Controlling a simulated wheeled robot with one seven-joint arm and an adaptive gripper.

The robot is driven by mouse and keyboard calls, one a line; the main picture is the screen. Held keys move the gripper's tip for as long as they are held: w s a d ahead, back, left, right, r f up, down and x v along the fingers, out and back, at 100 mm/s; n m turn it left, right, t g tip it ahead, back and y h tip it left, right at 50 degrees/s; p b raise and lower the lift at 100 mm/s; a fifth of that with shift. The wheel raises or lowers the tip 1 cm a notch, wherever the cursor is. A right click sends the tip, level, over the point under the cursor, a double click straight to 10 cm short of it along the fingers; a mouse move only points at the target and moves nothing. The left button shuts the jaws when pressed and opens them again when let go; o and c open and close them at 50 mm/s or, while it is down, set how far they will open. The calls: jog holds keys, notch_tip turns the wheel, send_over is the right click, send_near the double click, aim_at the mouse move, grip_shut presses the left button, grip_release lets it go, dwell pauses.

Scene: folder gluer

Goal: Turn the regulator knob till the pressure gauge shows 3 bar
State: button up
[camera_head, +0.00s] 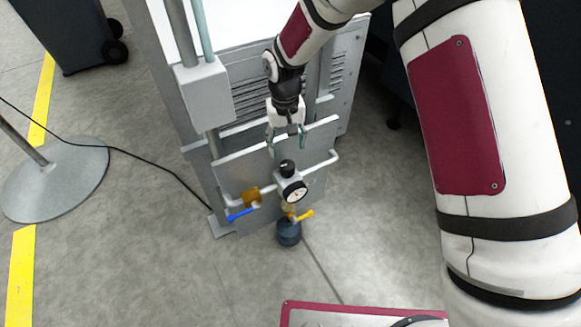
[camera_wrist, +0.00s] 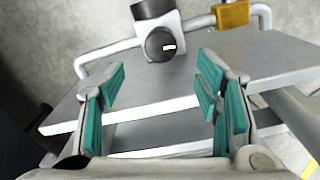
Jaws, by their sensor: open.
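The regulator knob (camera_head: 287,165) is black and sits on top of the grey regulator body on the pipe. In the wrist view the knob (camera_wrist: 160,44) shows its round top with a white mark. The pressure gauge (camera_head: 295,192) has a white face below the knob; its needle is too small to read. My gripper (camera_head: 286,142) is open and empty, just above and behind the knob, apart from it. In the wrist view the teal-padded fingers of my gripper (camera_wrist: 163,79) are spread, with the knob beyond the gap between the tips.
A grey panel (camera_head: 236,165) stands behind the pipe. A brass block (camera_head: 251,195), a blue valve handle (camera_head: 241,214) and a yellow one (camera_head: 304,215) are close by. A dark bowl (camera_head: 289,234) hangs below. A round stand base (camera_head: 55,180) and a cable lie left.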

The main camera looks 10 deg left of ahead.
aim_at(287, 164)
notch_tip(287, 164, down, 10)
jog(key=b, duration=0.3)
jog(key=shift+r, duration=0.15)
jog(key=c, duration=1.2)
jog(key=shift+o, duration=0.2)
